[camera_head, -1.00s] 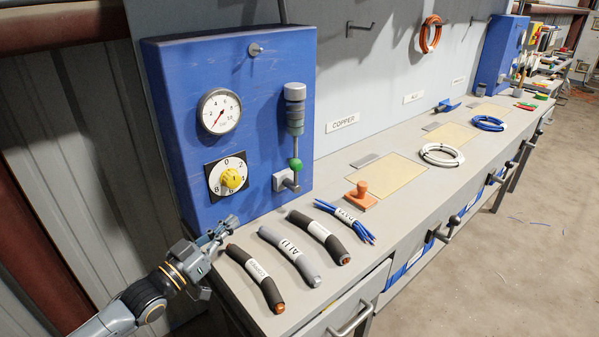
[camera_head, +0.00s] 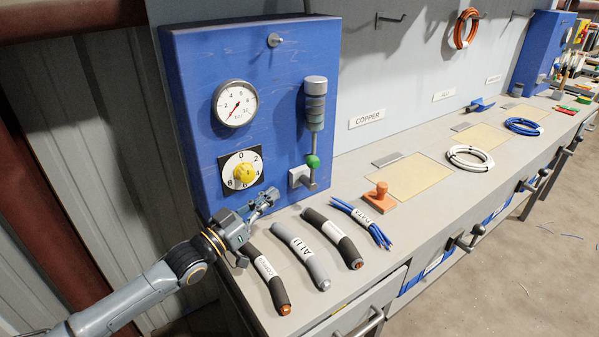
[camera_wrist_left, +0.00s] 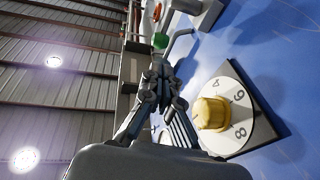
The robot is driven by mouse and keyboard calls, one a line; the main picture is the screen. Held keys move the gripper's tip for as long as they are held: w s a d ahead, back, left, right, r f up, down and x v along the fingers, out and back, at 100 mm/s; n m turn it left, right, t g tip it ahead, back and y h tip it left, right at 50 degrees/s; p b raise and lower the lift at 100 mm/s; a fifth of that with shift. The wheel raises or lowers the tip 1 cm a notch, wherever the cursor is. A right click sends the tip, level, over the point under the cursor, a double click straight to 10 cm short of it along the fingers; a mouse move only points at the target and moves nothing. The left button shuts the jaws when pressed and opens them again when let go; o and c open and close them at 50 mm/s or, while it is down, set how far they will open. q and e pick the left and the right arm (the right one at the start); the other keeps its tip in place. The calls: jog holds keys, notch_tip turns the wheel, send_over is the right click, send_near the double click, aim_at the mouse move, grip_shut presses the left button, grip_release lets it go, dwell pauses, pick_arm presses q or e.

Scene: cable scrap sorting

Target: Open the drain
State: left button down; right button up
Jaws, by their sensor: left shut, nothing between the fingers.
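A blue panel (camera_head: 190,120) carries a filter cylinder (camera_head: 315,105) with a green knob (camera_head: 312,161) on the thin stem below it, above a small grey block (camera_head: 299,177). The drain is not labelled; the knob and stem sit at the cylinder's lower end. My left gripper (camera_head: 270,196) is shut and empty, in front of the panel, below and left of the green knob and apart from it. In the left wrist view the shut fingers (camera_wrist_left: 161,68) point toward the green knob (camera_wrist_left: 160,40). My right gripper is not in view.
A yellow dial (camera_head: 243,172) sits close above my left gripper, with a pressure gauge (camera_head: 235,103) over it. Several cable pieces, including a grey one (camera_head: 302,257), lie on the bench below. An orange stamp-like block (camera_head: 380,198) stands farther right.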

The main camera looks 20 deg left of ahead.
aim_at(308, 166)
pick_arm(q)
jog(key=x, duration=0.9)
jog(key=shift+w+r+p, duration=0.1)
jog(key=shift+p, duration=0.3)
jog(key=shift+w+d, duration=0.35)
jog(key=shift+w, duration=0.15)
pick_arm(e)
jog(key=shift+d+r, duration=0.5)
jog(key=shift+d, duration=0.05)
